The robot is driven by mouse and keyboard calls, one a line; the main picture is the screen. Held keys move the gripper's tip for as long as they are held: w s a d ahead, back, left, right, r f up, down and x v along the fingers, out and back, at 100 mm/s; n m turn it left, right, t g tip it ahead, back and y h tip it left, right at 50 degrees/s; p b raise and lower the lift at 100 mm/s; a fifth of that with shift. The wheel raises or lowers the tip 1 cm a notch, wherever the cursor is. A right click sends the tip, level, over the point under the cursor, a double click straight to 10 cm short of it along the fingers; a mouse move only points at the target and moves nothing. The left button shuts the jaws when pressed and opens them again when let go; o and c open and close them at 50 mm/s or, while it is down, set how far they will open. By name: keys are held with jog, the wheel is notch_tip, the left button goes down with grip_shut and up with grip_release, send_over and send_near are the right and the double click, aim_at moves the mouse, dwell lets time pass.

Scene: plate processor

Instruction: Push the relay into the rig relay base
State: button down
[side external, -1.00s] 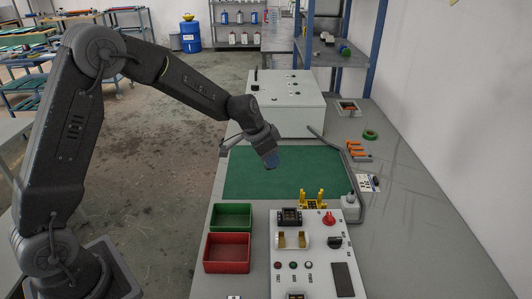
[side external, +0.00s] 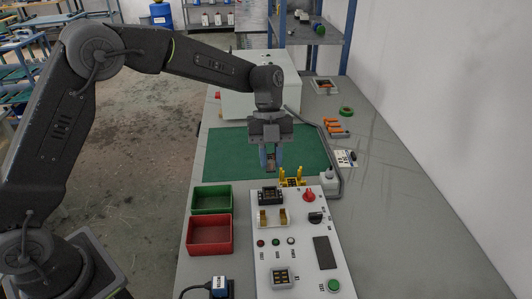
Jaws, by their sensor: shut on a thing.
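My gripper (side external: 270,159) points down over the front part of the green mat, just behind the white rig panel. Its bluish fingers are shut on a small dark, brownish block, the relay (side external: 271,164), mostly hidden between them. The relay is in the air, apart from the panel. A black socket (side external: 270,195) sits at the back left of the rig panel (side external: 299,255), nearer the camera than my gripper. Another dark socket with pale contacts (side external: 283,277) is at the panel's front. I cannot tell from the picture which one is the rig relay base.
A yellow fork-shaped holder (side external: 292,178) stands behind the panel, close to my gripper. Green (side external: 211,199) and red (side external: 210,235) bins are left of the panel. The green mat (side external: 225,150) looks clear.

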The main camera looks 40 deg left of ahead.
send_over(271, 198)
jog(key=a, duration=0.1)
jog(key=shift+w+f, duration=0.2)
jog(key=shift+f, duration=1.3)
jog(key=shift+w+f, duration=0.2)
jog(key=shift+f, duration=1.25)
jog(key=shift+f, duration=1.25)
jog(key=c, duration=0.9)
grip_release()
